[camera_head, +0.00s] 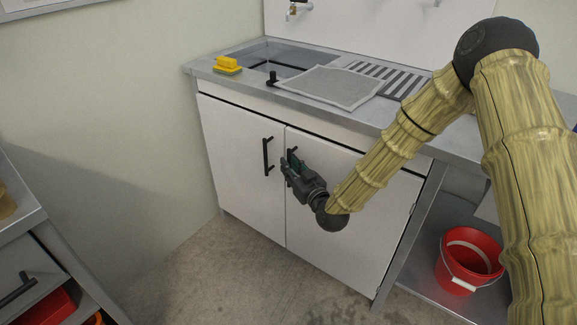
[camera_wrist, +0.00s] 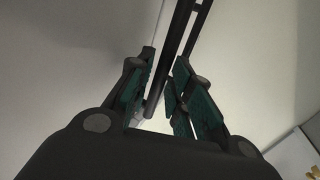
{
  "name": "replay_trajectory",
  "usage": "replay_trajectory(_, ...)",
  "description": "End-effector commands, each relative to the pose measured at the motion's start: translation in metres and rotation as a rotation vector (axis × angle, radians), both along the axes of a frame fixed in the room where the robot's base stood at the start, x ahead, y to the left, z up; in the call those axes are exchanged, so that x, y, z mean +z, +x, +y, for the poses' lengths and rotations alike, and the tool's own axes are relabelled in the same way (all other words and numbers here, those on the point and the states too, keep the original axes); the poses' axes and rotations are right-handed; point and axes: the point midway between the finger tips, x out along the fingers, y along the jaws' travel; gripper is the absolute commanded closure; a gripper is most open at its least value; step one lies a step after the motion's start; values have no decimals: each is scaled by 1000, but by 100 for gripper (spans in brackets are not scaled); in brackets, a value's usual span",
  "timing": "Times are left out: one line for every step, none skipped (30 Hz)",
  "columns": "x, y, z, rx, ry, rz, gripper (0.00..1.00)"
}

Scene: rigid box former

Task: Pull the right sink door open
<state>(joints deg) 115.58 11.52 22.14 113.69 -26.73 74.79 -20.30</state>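The right sink door (camera_head: 345,220) is a white panel, closed flush beside the left door. Its dark bar handle (camera_head: 293,151) is mostly hidden behind my gripper (camera_head: 291,163) in the head view. In the wrist view the handle (camera_wrist: 173,50) runs between the two green-padded fingers of my gripper (camera_wrist: 162,85). The fingers stand apart on either side of the bar, with a gap showing, so my gripper looks open around the handle and not clamped on it.
The left door (camera_head: 238,165) with its own black handle (camera_head: 267,157) is closed. Above are the steel counter, a sink basin (camera_head: 268,58), a yellow sponge (camera_head: 227,64) and a grey cloth (camera_head: 330,87). A red bucket (camera_head: 468,262) stands on the shelf at right. The floor (camera_head: 240,280) before the doors is clear.

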Motion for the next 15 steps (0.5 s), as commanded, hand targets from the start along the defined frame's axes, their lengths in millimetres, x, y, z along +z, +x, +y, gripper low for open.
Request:
replay_trajectory(0,4,2,-1,0,-1,79)
replay_trajectory(0,6,3,-1,0,-1,79)
replay_trajectory(0,7,4,-1,1,0,79)
replay_trajectory(0,9,5,-1,1,0,79)
replay_trajectory(0,10,5,-1,1,0,79)
replay_trajectory(0,10,6,-1,1,0,79)
replay_trajectory(0,11,6,-1,1,0,79)
replay_trajectory(0,11,6,-1,1,0,79)
replay_trajectory(0,11,6,-1,1,0,79)
replay_trajectory(0,11,6,-1,0,1,79)
replay_trajectory(0,11,6,-1,0,1,79)
replay_trajectory(0,11,6,-1,0,1,79)
replay_trajectory(0,11,6,-1,0,1,79)
replay_trajectory(0,11,6,0,0,1,79)
replay_trajectory(0,11,6,0,0,1,83)
